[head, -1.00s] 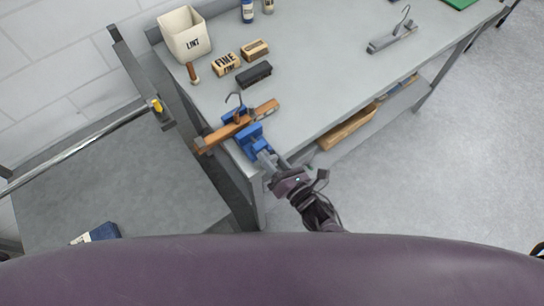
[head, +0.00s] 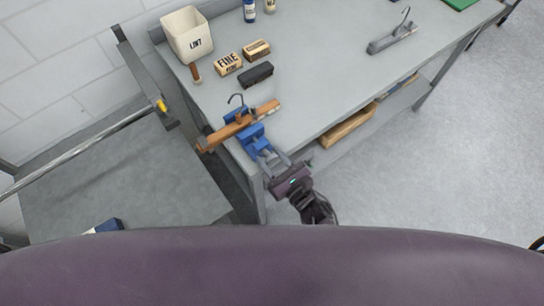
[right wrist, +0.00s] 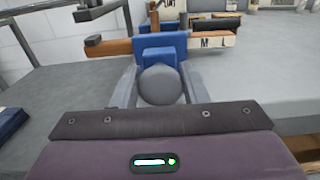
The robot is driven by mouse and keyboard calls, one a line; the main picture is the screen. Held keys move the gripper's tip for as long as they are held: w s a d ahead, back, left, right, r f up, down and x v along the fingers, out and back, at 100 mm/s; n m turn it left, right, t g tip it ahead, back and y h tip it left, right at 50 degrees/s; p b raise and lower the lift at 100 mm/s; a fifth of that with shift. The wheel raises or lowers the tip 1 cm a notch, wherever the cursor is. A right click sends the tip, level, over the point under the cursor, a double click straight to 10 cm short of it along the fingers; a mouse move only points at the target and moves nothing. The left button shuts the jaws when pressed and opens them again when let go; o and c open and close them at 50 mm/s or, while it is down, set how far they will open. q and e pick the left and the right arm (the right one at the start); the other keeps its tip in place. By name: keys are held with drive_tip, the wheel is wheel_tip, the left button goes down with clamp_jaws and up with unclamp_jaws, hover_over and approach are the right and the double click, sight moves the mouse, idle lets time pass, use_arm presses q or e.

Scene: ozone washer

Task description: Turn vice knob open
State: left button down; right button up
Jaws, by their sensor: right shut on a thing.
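The blue vice (head: 252,138) is fixed at the near left corner of the grey workbench, with a long wooden piece (head: 264,109) lying across its jaws. In the right wrist view the vice (right wrist: 160,47) is straight ahead, and its round grey knob (right wrist: 160,85) sits between my two fingers. My right gripper (head: 276,166) is at the knob end of the vice, in front of the bench edge, shut on the knob. My left gripper is not in view.
On the bench (head: 330,75) are a white LINT bin (head: 187,36), wooden blocks (head: 228,63), a dark brush (head: 256,74) and a grey hooked fixture (head: 392,40). A lower shelf holds a wooden box (head: 347,128). A grey surface with a metal rail (head: 85,145) stands at left.

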idle(0.5)
drive_tip(key=o, duration=0.9)
drive_tip(key=shift+c, duration=0.2)
drive_tip(key=shift+s+d+f, duration=0.1)
drive_tip(key=shift+s+d, duration=0.15)
drive_tip(key=shift+s, duration=0.1)
drive_tip(key=b+v, duration=0.2)
drive_tip(key=v, duration=0.5)
